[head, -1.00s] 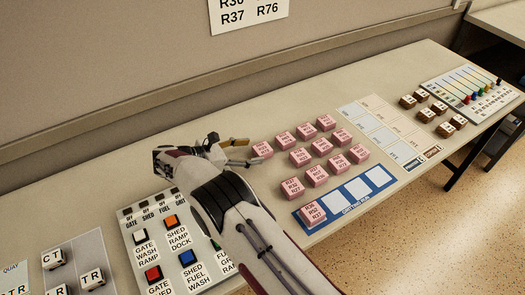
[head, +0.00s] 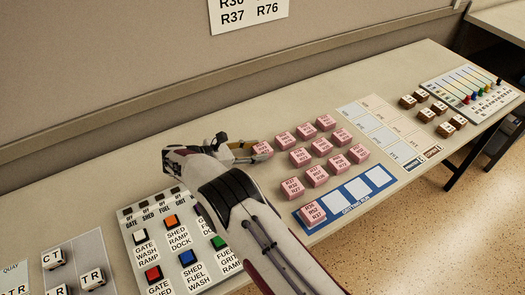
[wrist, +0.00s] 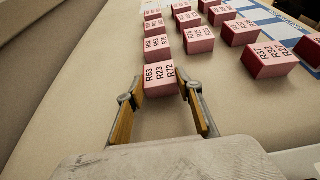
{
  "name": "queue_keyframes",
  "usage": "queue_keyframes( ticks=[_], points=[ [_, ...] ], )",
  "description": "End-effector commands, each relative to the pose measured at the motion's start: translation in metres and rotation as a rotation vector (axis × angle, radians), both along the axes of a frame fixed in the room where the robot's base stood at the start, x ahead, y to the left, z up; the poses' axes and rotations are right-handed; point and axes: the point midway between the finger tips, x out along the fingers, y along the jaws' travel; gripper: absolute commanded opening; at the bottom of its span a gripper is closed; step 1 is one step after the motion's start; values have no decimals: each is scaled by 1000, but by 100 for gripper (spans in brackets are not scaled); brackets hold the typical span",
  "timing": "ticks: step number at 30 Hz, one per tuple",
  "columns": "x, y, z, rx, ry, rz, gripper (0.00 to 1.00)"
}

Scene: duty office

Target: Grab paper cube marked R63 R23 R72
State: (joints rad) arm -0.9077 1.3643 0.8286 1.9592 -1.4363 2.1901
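The pink paper cube marked R63 R23 R72 (wrist: 159,80) lies on the table in the wrist view, at the near end of a row of pink cubes. My gripper (wrist: 156,92) is open, with one finger on each side of this cube. The fingertips reach along its sides; small gaps seem to show, and I cannot tell whether either finger touches. In the head view the cube (head: 262,150) sits at the left end of the back row, and my gripper (head: 255,153) reaches it from the left.
Several other pink cubes (head: 300,157) stand close beyond it in rows. A blue strip with white squares (head: 360,188) lies in front, with one cube on its left end. A button panel (head: 165,250) lies left, under my arm. The table behind the cubes is clear.

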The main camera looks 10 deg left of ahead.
Motion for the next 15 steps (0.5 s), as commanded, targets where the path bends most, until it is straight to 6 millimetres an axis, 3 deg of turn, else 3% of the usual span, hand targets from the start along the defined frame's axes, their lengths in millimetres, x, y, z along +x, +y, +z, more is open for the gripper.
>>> queue_keyframes(
  ticks=[15],
  points=[
    [0, 0, 7, 0, 0, 0, 14]
  ],
)
